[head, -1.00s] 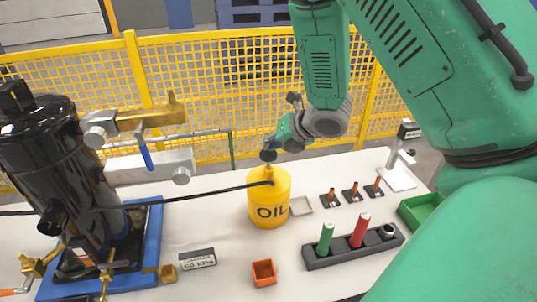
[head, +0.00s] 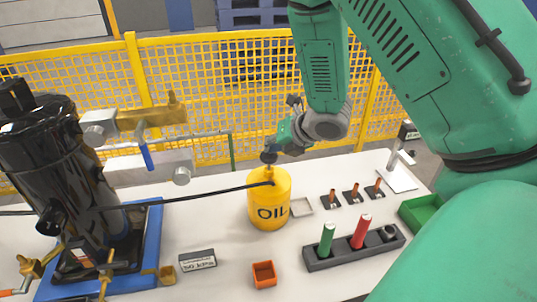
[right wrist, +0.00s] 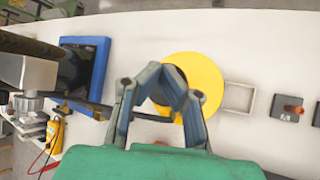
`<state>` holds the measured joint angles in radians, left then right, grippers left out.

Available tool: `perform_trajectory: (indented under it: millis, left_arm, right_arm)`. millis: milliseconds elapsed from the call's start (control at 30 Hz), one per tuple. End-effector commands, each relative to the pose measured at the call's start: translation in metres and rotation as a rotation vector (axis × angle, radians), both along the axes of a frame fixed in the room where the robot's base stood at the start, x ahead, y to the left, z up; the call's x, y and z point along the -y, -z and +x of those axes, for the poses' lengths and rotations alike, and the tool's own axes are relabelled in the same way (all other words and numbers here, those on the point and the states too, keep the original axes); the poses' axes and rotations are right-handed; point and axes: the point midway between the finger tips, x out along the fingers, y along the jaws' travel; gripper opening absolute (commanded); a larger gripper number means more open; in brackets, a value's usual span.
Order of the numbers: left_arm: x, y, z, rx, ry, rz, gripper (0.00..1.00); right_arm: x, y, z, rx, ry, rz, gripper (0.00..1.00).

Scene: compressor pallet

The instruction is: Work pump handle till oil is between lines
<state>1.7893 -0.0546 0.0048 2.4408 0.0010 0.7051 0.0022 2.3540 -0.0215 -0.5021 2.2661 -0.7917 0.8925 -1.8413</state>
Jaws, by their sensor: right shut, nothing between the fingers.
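The yellow oil can (head: 270,208), marked OIL, stands upright on the white bench. Its short yellow neck rises to a dark knob at the top. My right gripper (head: 270,153) is at this knob, its fingers shut with nothing between them. Whether they touch the knob, I cannot tell. In the right wrist view my right gripper (right wrist: 172,82) is over the yellow can (right wrist: 203,80) and hides part of its top. A black hose (head: 215,193) runs from the can left to the black compressor (head: 55,160). No oil level or lines can be read. My left gripper is not in view.
The compressor stands on a blue base (head: 148,235) at left. A small label block (head: 198,260), an orange cup (head: 264,274) and a dark rack (head: 340,255) with green and red cylinders are in front. A green tray (head: 420,213) is at right. A yellow fence (head: 200,85) stands behind.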

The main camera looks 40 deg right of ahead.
Motion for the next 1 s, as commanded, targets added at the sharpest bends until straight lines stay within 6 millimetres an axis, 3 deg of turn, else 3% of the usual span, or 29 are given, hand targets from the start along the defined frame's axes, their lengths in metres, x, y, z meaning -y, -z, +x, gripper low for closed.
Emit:
perform_trajectory:
  millis: [1000]
  left_arm:
    - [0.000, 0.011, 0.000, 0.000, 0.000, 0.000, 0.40]
  right_arm:
    - [0.000, 0.014, -0.001, -0.004, -0.001, 0.000, 0.00]
